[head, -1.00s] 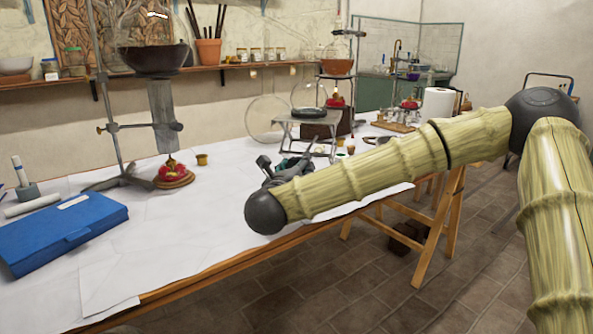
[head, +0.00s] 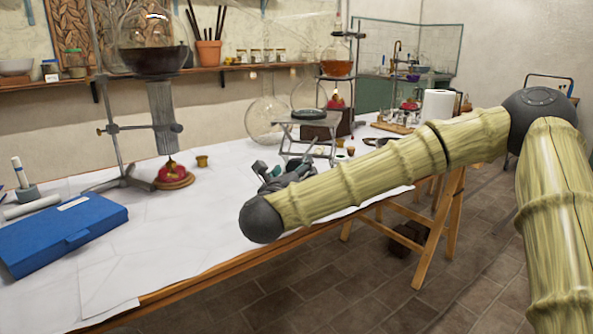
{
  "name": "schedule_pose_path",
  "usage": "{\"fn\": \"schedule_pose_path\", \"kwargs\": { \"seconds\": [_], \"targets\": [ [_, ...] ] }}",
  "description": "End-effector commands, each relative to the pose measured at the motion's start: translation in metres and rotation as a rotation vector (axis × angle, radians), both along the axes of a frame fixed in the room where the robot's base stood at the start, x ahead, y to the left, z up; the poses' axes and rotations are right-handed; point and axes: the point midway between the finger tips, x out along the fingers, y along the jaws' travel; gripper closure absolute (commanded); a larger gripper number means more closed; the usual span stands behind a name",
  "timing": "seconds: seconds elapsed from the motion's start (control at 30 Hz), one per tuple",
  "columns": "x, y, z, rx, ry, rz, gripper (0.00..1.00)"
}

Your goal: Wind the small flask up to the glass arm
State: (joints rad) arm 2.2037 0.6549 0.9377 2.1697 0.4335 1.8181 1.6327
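The small flask (head: 306,92) looks like a faint clear round glass resting on a dark ring (head: 308,113) on top of a metal lab jack (head: 298,122). Its outline is hard to make out. The glass arm cannot be clearly told apart from the other glassware above and behind the jack. My gripper (head: 268,170) is low over the white-covered table, in front of and left of the jack. My own arm hides part of it, so its fingers' opening and any contact with the jack cannot be told.
The table (head: 150,245) holds a blue case (head: 62,232), a stand with a large dark-filled flask (head: 150,50), and a red burner (head: 172,173). Another clear round flask (head: 266,120) stands left of the jack. An amber-filled flask (head: 337,62) stands behind. The front middle is clear.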

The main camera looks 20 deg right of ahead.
Motion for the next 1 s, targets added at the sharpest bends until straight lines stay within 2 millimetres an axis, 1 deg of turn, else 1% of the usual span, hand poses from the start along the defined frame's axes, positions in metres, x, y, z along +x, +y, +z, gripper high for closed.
{"fn": "schedule_pose_path", "kwargs": {
  "seconds": [0.1,0.3,0.5,0.7,1.0],
  "targets": [
    [-0.018,0.012,0.000,-0.002,0.001,0.003,0.32],
    [-0.050,0.031,-0.001,-0.001,0.002,0.002,0.32],
    [-0.073,0.045,0.000,-0.001,0.001,0.001,0.32],
    [-0.083,0.051,-0.001,-0.001,0.002,0.001,0.32],
    [-0.084,0.051,-0.001,-0.001,0.001,-0.001,0.32]
  ]
}}
